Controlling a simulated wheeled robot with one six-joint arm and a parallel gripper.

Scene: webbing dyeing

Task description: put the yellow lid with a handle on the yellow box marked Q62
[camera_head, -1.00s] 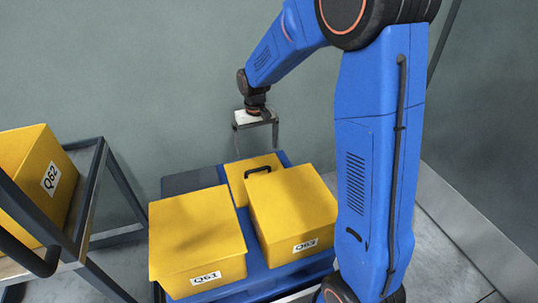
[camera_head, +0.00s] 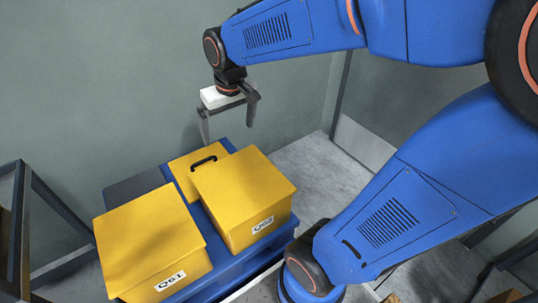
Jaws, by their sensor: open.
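The yellow lid (camera_head: 185,167) with a black handle (camera_head: 204,160) is at the back of a blue platform (camera_head: 237,268), partly hidden behind a yellow box. My gripper (camera_head: 229,129) is open and empty, fingers pointing down, above and a little to the right of the handle and apart from it. The yellow box marked Q62 is not in view now; a second ago it showed at the left on a dark-framed stand.
Two closed yellow boxes stand on the platform: one marked Q61 (camera_head: 150,245) at front left, another (camera_head: 243,195), seemingly marked Q63, to its right. Part of the dark stand frame (camera_head: 19,228) is at the left edge. Bare floor shows right of the platform.

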